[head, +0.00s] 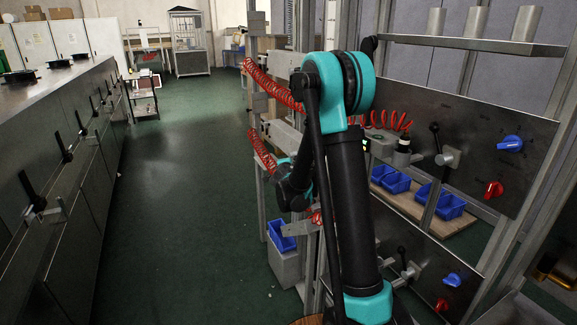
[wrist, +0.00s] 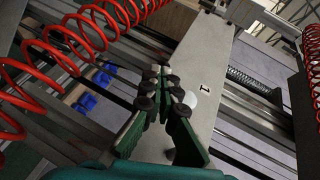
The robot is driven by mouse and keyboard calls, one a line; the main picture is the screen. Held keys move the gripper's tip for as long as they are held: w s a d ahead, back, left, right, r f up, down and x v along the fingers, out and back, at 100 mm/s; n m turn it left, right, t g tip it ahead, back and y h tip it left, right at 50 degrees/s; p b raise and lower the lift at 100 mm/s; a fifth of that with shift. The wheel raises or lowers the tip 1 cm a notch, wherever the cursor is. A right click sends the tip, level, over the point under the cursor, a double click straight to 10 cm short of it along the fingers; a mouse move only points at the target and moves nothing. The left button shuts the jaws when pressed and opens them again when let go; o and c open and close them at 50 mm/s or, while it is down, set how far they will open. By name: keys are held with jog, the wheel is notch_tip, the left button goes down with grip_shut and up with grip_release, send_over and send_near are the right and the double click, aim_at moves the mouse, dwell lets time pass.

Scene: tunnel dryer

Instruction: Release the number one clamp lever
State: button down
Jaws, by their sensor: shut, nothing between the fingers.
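My gripper (wrist: 165,82) shows in the wrist view with its green fingers together and nothing between them. It is over or in front of a grey plate (wrist: 222,55) marked with a "1". A pale rounded piece (wrist: 189,100) shows just beside the right finger, partly hidden by it; I cannot tell whether it belongs to a lever or whether the finger touches it. In the head view my arm blocks much of the frame on the right, and the fingertips cannot be made out. No lever handle can be clearly identified at the plate.
Red coiled hoses (head: 272,84) hang close to my arm and show in the wrist view (wrist: 75,40). A panel (head: 470,140) with a black-handled lever (head: 436,138) and knobs stands right. A cabinet row (head: 70,190) with black handles stands left. The green aisle floor (head: 190,200) is mostly clear.

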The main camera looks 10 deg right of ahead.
jog(key=shift+w+a, duration=0.2)
jog(key=shift+w, duration=0.35)
dwell(1.5)
